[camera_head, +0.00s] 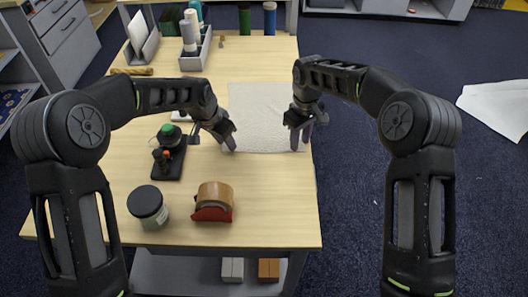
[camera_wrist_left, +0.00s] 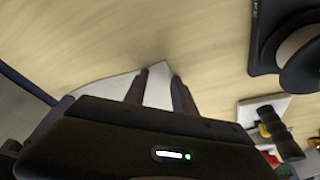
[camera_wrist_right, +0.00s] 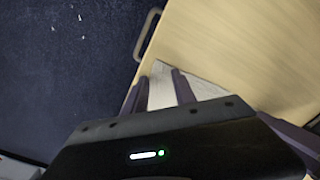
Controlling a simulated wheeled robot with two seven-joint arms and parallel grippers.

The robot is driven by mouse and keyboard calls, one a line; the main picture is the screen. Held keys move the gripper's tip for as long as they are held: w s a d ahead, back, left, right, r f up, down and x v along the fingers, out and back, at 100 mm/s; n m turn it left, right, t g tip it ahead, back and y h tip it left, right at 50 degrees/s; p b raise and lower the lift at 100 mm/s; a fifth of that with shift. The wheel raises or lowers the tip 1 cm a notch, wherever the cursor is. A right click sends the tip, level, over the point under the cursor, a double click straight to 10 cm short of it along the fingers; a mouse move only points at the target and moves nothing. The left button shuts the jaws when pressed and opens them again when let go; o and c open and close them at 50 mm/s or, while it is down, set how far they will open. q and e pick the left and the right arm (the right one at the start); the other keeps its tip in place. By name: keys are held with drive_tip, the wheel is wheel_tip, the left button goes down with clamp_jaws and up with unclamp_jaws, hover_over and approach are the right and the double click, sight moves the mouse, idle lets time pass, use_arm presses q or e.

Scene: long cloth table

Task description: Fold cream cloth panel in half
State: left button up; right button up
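The cream cloth panel (camera_head: 262,108) lies flat on the wooden table, near its right edge. My left gripper (camera_head: 231,143) is at the panel's near left corner. In the left wrist view, the corner of the panel (camera_wrist_left: 157,92) shows between the two parted fingers (camera_wrist_left: 160,85). My right gripper (camera_head: 300,142) is at the near right corner. In the right wrist view, the panel (camera_wrist_right: 200,90) shows between and beside the parted fingers (camera_wrist_right: 160,85). Both grippers look open. I cannot tell whether the fingertips touch the cloth.
A black stand with a green knob (camera_head: 168,132), a dark-lidded jar (camera_head: 148,205) and a tape dispenser (camera_head: 212,212) stand left and in front. A grey caddy with bottles (camera_head: 196,52) is farther back. The table's right edge is close to the right gripper.

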use_arm(q)
drive_tip(key=shift+a, duration=0.15)
clamp_jaws()
use_arm(e)
drive_tip(key=shift+d, duration=0.15)
clamp_jaws()
idle(0.3)
